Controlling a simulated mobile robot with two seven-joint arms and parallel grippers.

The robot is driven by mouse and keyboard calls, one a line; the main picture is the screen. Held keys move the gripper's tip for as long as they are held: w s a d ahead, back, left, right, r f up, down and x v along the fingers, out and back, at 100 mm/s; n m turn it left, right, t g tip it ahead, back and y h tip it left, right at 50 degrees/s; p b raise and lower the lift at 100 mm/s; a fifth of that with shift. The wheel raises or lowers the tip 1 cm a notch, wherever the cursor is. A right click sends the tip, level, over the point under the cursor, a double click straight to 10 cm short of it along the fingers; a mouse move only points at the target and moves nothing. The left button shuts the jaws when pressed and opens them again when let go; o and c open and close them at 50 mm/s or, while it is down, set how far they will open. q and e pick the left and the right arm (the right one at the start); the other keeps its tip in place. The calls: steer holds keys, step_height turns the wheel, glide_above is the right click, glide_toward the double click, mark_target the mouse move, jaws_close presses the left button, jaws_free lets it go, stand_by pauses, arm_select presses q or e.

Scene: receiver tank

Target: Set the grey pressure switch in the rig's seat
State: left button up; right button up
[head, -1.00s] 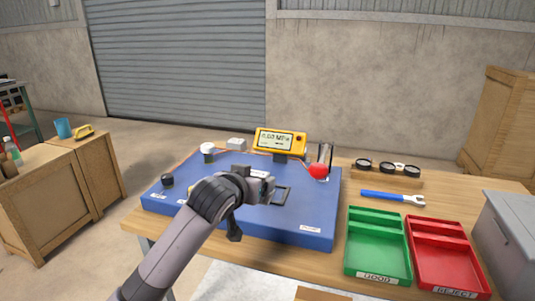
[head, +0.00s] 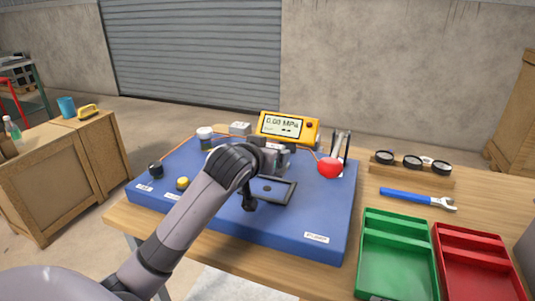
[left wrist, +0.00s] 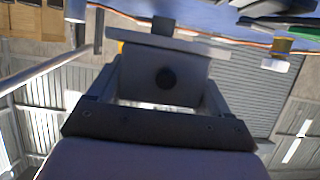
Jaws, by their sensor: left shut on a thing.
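The blue rig (head: 215,215) lies on the wooden table. Its seat (head: 280,190) shows as a dark square frame in the rig's middle, partly hidden by my left arm. My left gripper (head: 274,156) is above the rig, just behind the seat in the head view. It is shut on the grey pressure switch (head: 283,148), which is mostly hidden there. In the left wrist view the switch (left wrist: 185,88) is a grey block with a dark round spot, between the fingers of my left gripper (left wrist: 160,72). My right gripper is in neither view.
A yellow gauge (head: 287,127) reading 0.00 MPa stands at the rig's back. A red ball (head: 329,168) is by a clear tube near its right edge. Green (head: 398,270) and red (head: 478,275) trays, a blue-handled wrench (head: 410,197) and a rack of round parts (head: 412,172) are to the right.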

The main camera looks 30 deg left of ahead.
arm_select(q)
step_height(320, 180, down, 3)
steer(key=b, duration=0.3)
steer(key=shift+f, duration=0.2)
steer(key=shift+f+b, duration=0.25)
steer(key=shift+b, duration=0.15)
steer(key=shift+f, duration=0.45)
steer(key=shift+p, duration=0.4)
steer(key=shift+p, duration=0.45)
